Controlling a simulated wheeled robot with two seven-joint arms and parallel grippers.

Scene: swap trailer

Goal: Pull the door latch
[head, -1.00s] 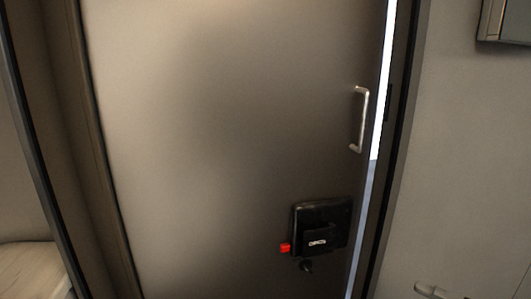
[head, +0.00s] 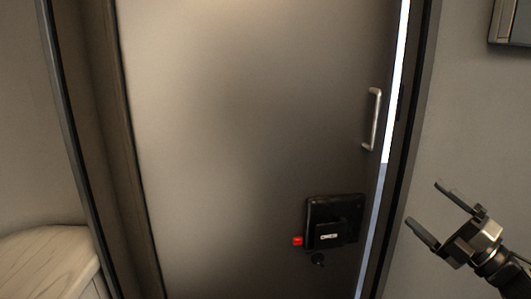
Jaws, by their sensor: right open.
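The door (head: 240,130) fills the middle of the head view, with a bright gap along its right edge. A black latch box (head: 334,221) sits low on the door near that edge. A small red tab (head: 297,241) sticks out at its left, and a dark knob (head: 318,260) is below it. A metal pull handle (head: 372,119) is higher up. My right gripper (head: 422,207) is open and empty, to the right of the latch box and apart from it. It appears in front of the wall right of the door frame. My left gripper is not in view.
The dark door frame (head: 407,150) runs down between the door and my right gripper. A pale wooden surface (head: 45,262) is at the lower left. A box-like fixture (head: 511,22) is on the wall at the upper right.

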